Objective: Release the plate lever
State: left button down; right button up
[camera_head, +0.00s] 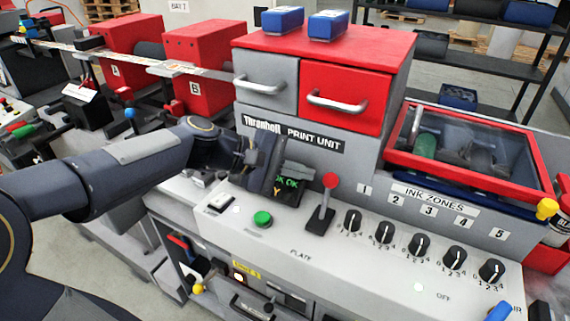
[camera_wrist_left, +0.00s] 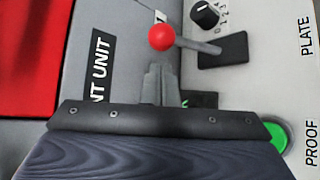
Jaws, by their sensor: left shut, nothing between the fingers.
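The plate lever (camera_head: 322,207) stands on the sloped grey panel of the print unit, with a red ball (camera_head: 330,180) on a grey shaft in a black base. It leans slightly right at the top in the head view. In the left wrist view the red ball (camera_wrist_left: 162,37) lies just beyond the fingertips, and the shaft runs right to its black base (camera_wrist_left: 222,51). My left gripper (camera_head: 302,171) is shut and empty, left of the ball and apart from it. Its grey fingers (camera_wrist_left: 156,72) also show in the wrist view. My right gripper is not in view.
A green button (camera_head: 262,218) and a small display (camera_head: 289,186), partly hidden by my gripper, are left of the lever. Several black ink knobs (camera_head: 420,245) line the panel to its right. Red and grey drawers with handles (camera_head: 336,103) rise behind. Space above the lever is clear.

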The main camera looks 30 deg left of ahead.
pick_arm(q)
jog(key=shift+x, duration=2)
jog(key=shift+s+f+b, duration=0.1)
jog(key=shift+f+b, duration=0.1)
jog(key=shift+b, duration=0.55)
jog(key=shift+s+r+b, duration=0.2)
jog(key=shift+b, duration=0.1)
jog(key=shift+m+t+b, duration=0.3)
jog(key=shift+b, duration=0.15)
jog(key=s+m+t+b, duration=0.1)
jog(key=b, duration=0.4)
jog(key=s+t+h+b, duration=0.1)
jog(key=b, duration=0.5)
jog(key=shift+s+f+m+b, duration=0.3)
jog(key=shift+f+m, duration=0.05)
jog(key=shift+m, duration=0.05)
jog(key=s+m+t+h+b, duration=0.1)
jog(key=b, duration=0.6)
jog(key=s+m+t+h+b, duration=0.1)
jog(key=s+m+t+b, duration=0.1)
jog(key=b, duration=0.5)
jog(key=shift+s+a+r+h, duration=0.1)
jog(key=shift+s+r+h, duration=0.05)
jog(key=shift+r+h, duration=0.2)
jog(key=shift+s+r+m+b, duration=0.2)
jog(key=shift+m+b, duration=0.1)
jog(key=shift+b, duration=0.5)
